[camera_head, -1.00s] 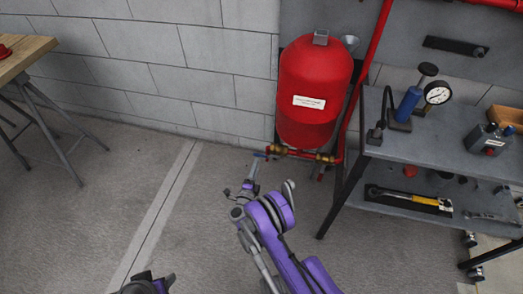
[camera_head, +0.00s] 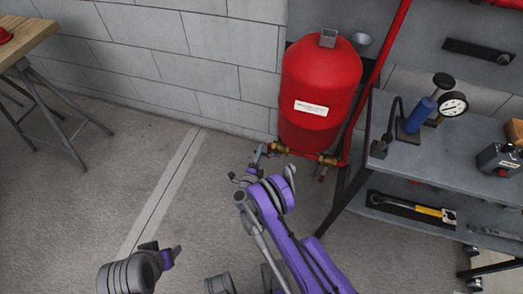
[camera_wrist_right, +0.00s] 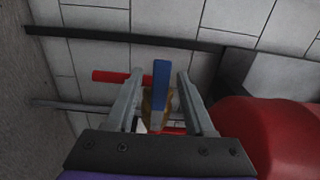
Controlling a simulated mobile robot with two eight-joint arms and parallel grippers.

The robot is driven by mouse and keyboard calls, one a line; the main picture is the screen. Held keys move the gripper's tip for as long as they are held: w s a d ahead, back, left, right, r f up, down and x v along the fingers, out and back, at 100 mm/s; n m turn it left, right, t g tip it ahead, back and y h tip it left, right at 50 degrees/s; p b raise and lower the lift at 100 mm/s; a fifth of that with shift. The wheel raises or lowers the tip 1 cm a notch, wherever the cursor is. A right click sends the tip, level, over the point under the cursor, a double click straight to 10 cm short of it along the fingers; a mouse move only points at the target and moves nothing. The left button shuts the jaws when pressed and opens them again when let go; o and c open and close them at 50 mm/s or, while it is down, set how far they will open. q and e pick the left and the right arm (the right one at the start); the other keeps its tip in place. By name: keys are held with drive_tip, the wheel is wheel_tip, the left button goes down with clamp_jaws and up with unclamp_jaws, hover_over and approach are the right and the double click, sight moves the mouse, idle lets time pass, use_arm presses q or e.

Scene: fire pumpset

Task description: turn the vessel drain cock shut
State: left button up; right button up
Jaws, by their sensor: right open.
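The vessel drain cock has a blue lever (camera_wrist_right: 160,86) and a brass body (camera_wrist_right: 150,110) in the right wrist view. The lever points up in that picture, across the line of a short red pipe (camera_wrist_right: 112,76). My right gripper (camera_wrist_right: 156,90) is open, with one finger on each side of the lever and visible gaps. In the head view my right gripper (camera_head: 260,157) is at the left end of the piping under the red vessel (camera_head: 318,90) and largely hides the cock. My left gripper (camera_head: 168,256) is low at the left, away from the vessel; its jaws are unclear.
A grey shelf unit (camera_head: 450,152) with a hand pump, gauge and tools stands right of the vessel. A second brass fitting (camera_head: 328,160) sits on the piping. A wooden bench (camera_head: 22,45) is at far left. The floor between is clear.

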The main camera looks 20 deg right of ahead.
clamp_jaws()
idle(1.4)
